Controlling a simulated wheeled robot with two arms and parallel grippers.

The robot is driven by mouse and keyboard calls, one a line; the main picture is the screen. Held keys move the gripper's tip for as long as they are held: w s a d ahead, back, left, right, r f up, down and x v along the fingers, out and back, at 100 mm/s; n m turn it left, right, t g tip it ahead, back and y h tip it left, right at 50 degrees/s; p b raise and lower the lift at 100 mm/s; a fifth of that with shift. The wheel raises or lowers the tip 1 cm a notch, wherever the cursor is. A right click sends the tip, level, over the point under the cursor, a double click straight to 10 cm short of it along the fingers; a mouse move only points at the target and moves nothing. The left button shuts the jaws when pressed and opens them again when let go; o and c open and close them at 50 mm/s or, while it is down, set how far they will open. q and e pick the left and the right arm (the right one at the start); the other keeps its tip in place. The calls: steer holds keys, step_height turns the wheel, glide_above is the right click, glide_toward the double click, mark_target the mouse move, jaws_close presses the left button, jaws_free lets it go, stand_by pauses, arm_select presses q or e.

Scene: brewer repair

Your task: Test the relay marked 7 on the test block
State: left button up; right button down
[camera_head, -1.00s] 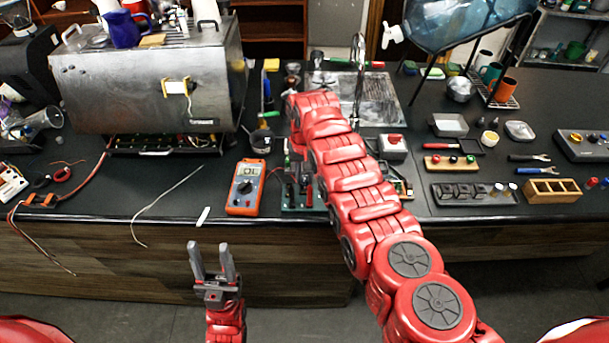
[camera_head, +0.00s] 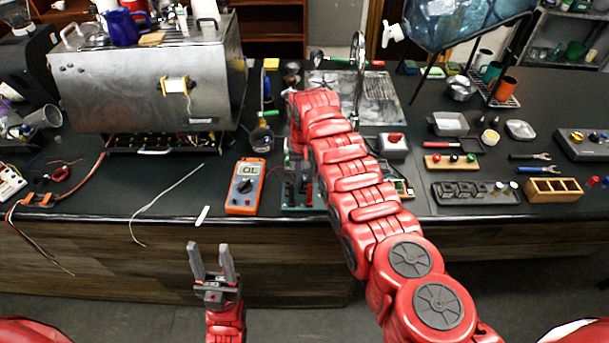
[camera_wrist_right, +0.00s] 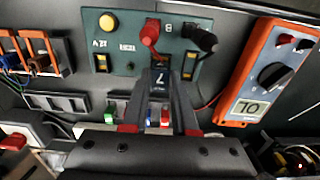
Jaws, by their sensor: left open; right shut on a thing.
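The relay marked 7 (camera_wrist_right: 160,80) is a dark block with a white 7, between the fingertips of my right gripper (camera_wrist_right: 160,100) in the right wrist view. That gripper is shut on it, at the green test block (camera_wrist_right: 128,48). I cannot tell whether the relay is fully seated. The test block has a yellow lamp (camera_wrist_right: 108,22), a red plug (camera_wrist_right: 150,32) and a black plug (camera_wrist_right: 200,38). In the head view my right arm hides much of the test block (camera_head: 297,200). My left gripper (camera_head: 213,262) is open and empty before the counter's front edge.
An orange multimeter (camera_head: 244,187) lies left of the test block, its display seeming to read OL. A white strip (camera_head: 202,215) and a loose wire (camera_head: 165,190) lie further left. A black socket tray (camera_head: 474,194) and a wooden box (camera_head: 552,190) stand to the right.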

steer(key=shift+f+b, duration=0.65)
steer(key=shift+b, duration=0.35)
stand_by(1.0)
steer(key=shift+r, duration=0.1)
stand_by(2.1)
steer(key=shift+r+p, duration=0.55)
steer(key=shift+r, duration=1.9)
